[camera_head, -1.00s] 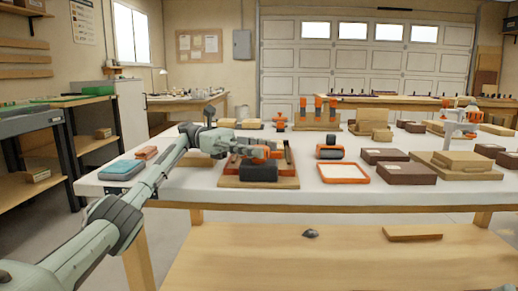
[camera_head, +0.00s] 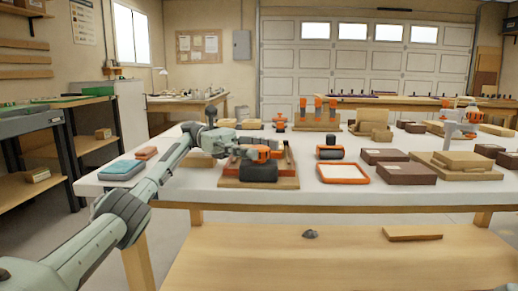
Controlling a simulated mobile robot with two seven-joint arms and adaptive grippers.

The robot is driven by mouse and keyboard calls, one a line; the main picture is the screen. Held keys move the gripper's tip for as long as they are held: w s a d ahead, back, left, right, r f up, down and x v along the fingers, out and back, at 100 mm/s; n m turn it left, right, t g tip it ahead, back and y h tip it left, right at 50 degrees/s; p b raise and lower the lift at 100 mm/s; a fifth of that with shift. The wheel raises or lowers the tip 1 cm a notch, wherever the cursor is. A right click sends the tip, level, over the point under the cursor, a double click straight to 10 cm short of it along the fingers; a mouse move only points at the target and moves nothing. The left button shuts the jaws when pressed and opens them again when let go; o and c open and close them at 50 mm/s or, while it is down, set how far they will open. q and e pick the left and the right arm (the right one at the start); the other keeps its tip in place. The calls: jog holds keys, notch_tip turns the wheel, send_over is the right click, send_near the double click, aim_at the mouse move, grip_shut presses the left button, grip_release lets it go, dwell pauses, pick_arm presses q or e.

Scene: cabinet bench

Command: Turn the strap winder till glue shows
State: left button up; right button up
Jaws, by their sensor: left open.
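A strap winder (camera_head: 290,168) seems to be the orange-railed fixture on a wooden base, near the table's front edge at centre. A dark rounded block (camera_head: 259,175) is at its front. My left arm reaches in from the left, and its gripper (camera_head: 262,153) is over the fixture, just behind and above the dark block. An orange part shows at the jaws, which are open; contact cannot be told. The handle and any glue cannot be made out. My right gripper is not in view.
An orange-framed white tray (camera_head: 344,181) and an orange-black tool (camera_head: 330,150) are to the right, with brown boxes (camera_head: 406,173) beyond. A blue box (camera_head: 122,170) lies at the table's left end. Bare white tabletop (camera_head: 200,183) shows left of the fixture.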

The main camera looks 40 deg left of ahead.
aim_at(259, 147)
pick_arm(q)
notch_tip(259, 147, up, 10)
dwell(0.6)
dwell(1.2)
